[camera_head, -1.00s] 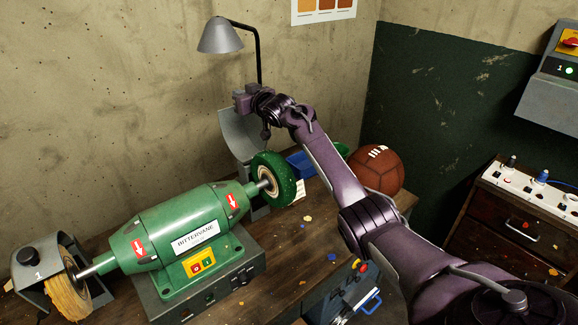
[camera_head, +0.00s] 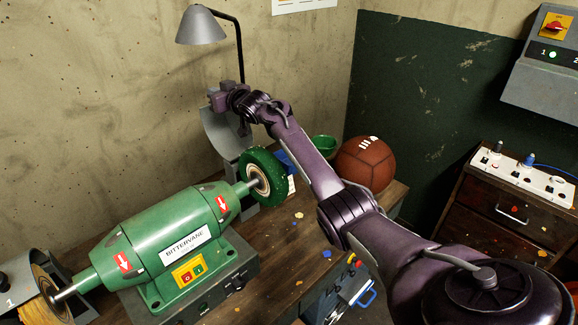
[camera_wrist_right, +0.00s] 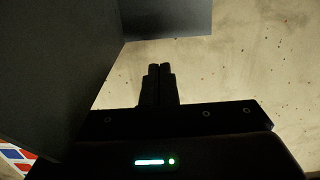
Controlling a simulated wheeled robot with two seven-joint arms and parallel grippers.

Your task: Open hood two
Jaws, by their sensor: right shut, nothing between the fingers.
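Hood two is the grey curved hood (camera_head: 216,132) behind the green wheel (camera_head: 264,178) at the right end of the grinder. It stands tipped up and back, and the wheel's face is uncovered. My right gripper (camera_head: 218,97) is at the hood's top edge, shut and empty; I cannot tell whether it touches the hood. In the right wrist view my shut fingers (camera_wrist_right: 160,82) point at the bare wall, with a dark grey surface close by on the left and above, probably the hood. My left gripper is out of view.
The green grinder (camera_head: 165,245) fills the bench's left. Hood one (camera_head: 12,290), marked 1, is at the left wheel. A grey lamp (camera_head: 202,28) stands behind. A brown ball (camera_head: 366,164) and a green bowl (camera_head: 325,147) are right of my forearm. A switch box (camera_head: 545,75) hangs at right.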

